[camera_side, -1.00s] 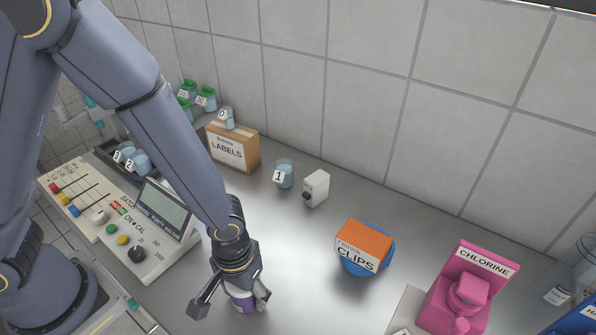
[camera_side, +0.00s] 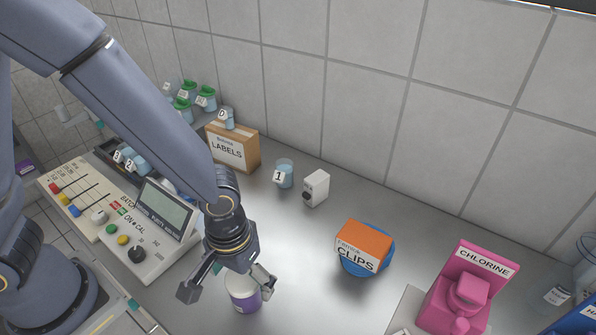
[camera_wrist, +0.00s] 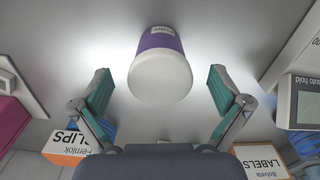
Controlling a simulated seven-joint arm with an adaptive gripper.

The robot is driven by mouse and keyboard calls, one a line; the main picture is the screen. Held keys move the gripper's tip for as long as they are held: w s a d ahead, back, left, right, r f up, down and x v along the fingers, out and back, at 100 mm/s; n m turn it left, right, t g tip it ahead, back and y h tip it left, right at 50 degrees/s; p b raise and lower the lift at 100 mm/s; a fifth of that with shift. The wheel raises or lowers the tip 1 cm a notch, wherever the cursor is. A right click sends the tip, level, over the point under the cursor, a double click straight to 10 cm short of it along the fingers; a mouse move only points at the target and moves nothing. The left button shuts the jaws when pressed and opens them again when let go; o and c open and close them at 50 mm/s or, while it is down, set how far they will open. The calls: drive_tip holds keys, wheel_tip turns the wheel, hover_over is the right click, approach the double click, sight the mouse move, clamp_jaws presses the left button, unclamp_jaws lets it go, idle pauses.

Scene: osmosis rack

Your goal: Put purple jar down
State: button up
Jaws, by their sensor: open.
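The purple jar (camera_side: 243,292) stands upright on the metal bench, with a white lid and a purple label band. In the wrist view the jar (camera_wrist: 160,62) shows its pale lid between and beyond the fingertips, apart from both fingers. My gripper (camera_side: 228,284) is open and empty, just above and behind the jar in the side view. Its two green-padded fingers are spread wide in the wrist view (camera_wrist: 160,90), with clear gaps on both sides of the jar.
A control unit with a screen (camera_side: 160,213) stands left of the jar. An orange clips box (camera_side: 363,243) sits on a blue dish to the right. A jar marked 1 (camera_side: 284,174), a small white box (camera_side: 316,188), a labels box (camera_side: 233,148) and a pink chlorine stand (camera_side: 466,290) are farther away.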

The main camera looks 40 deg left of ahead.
wheel_tip(320, 180, up, 7)
drive_tip(key=shift+a+r, duration=0.1)
drive_tip(key=s+a+r+m+t, duration=0.1)
drive_tip(key=a+r+t, duration=0.4)
drive_tip(key=a+r, duration=1)
drive_tip(key=s+a, duration=0.1)
drive_tip(key=a, duration=0.2)
drive_tip(key=shift+s+m+t, duration=0.25)
drive_tip(key=shift+m+t, duration=0.05)
drive_tip(key=shift+m, duration=0.1)
